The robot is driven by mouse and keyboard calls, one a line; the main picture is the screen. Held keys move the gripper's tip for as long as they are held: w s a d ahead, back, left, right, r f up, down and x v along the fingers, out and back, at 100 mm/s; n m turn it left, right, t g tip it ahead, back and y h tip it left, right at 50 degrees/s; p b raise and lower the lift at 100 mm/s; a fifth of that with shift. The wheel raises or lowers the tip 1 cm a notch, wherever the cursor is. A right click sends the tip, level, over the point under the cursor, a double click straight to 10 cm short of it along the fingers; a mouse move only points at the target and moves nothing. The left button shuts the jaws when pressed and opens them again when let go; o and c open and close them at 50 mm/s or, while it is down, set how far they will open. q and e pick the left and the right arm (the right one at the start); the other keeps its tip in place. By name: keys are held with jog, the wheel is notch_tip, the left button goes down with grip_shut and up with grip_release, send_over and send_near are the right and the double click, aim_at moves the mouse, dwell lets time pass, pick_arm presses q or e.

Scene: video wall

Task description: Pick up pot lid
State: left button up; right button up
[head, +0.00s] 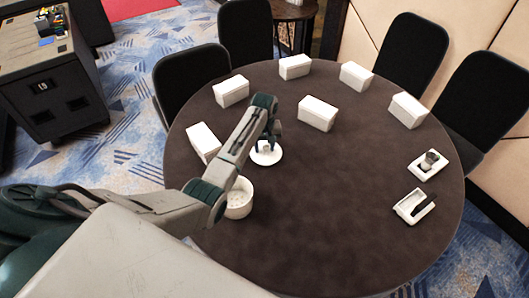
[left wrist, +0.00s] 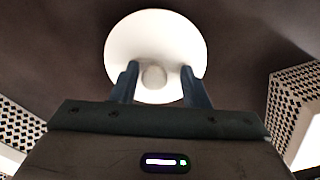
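The pot lid (head: 275,157) is a round white disc with a small knob, lying on the dark round table. In the left wrist view the lid (left wrist: 155,35) is centred ahead, with its knob (left wrist: 153,76) between my fingers. My left gripper (head: 266,143) is over the lid. In the left wrist view my left gripper (left wrist: 159,82) is open, with a visible gap on each side of the knob. A white pot (head: 239,203) stands near the lid, partly hidden behind my left arm. My right gripper is not in view.
Several white boxes (head: 317,113) stand around the far and left parts of the table (head: 340,215). Two white trays (head: 412,207) with small items lie at the right. Black chairs (head: 412,55) surround the table. The table's middle and front are clear.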

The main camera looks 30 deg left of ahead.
pick_arm(q)
jog(key=shift+s+f, duration=0.15)
jog(key=shift+f, duration=0.05)
grip_shut()
jog(key=shift+r, duration=0.1)
